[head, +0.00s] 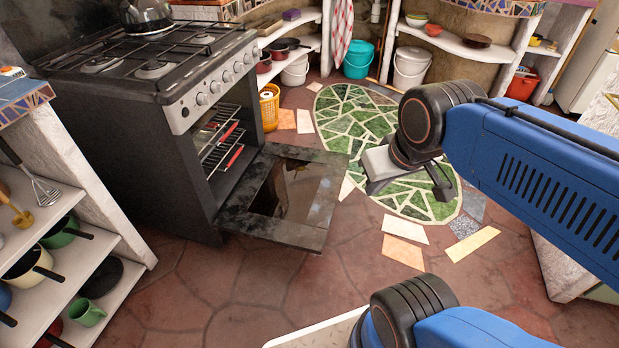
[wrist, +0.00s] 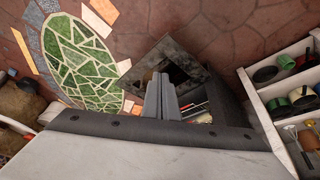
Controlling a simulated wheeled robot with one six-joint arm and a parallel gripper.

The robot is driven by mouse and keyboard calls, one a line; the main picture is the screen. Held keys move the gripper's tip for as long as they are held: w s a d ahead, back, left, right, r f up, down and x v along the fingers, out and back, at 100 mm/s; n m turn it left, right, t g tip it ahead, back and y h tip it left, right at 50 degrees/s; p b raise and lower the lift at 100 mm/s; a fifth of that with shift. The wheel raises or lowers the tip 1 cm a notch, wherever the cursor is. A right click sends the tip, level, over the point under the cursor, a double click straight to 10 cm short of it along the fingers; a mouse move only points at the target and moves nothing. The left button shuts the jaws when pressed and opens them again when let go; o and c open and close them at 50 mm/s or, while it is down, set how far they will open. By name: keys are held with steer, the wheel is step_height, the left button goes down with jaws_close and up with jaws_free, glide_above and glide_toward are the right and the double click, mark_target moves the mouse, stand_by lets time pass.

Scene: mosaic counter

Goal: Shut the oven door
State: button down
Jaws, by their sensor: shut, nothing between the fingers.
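The oven (head: 195,120) stands at the left in the head view, under a gas hob. Its dark door (head: 318,190) is hinged down at the bottom and lies open, about flat, low above the floor, with its glass window facing up. The open cavity shows wire racks with red edges. In the wrist view the open door (wrist: 160,50) shows beyond my fingers, with the oven's rack to the lower right. My gripper (wrist: 160,85) is shut and empty. In the head view it hangs to the right of the door, over the green rug, apart from the door.
A kettle (head: 147,15) stands on the hob. Shelves with pots and mugs (head: 88,312) are at the lower left. The green mosaic rug (head: 350,118) and loose tiles lie on the floor. Floor before the door is clear.

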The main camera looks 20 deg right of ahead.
steer(key=w+f+m+g+y, duration=0.2)
steer(key=w+f+m, duration=0.1)
steer(key=w, duration=0.5)
steer(key=w+f+m+g+y, duration=0.2)
steer(key=w+f+m, duration=0.1)
steer(key=w, duration=0.5)
steer(key=w+d+f+m+y, duration=0.2)
steer(key=w+d+f+m, duration=0.1)
steer(key=w+f, duration=0.35)
steer(key=w+d+f+m+y, duration=0.2)
steer(key=w+d+f, duration=0.25)
steer(key=w, duration=0.25)
steer(key=w+d+f+m+t+y, duration=0.1)
steer(key=w+d+f+m+y, duration=0.2)
steer(key=f, duration=0.6)
steer(key=w+d+f+m+t, duration=0.1)
steer(key=w+d+f+m, duration=0.35)
steer(key=f, duration=0.35)
steer(key=d+f+m+t, duration=0.3)
steer(key=d+f, duration=0.2)
steer(key=f, duration=0.6)
steer(key=d+f+m+t, duration=0.2)
steer(key=d+f+m, duration=0.25)
steer(key=f, duration=0.65)
steer(key=x, duration=0.9)
steer(key=shift+r+n, duration=0.4)
steer(key=shift+r, duration=1.55)
steer(key=shift+r, duration=0.1)
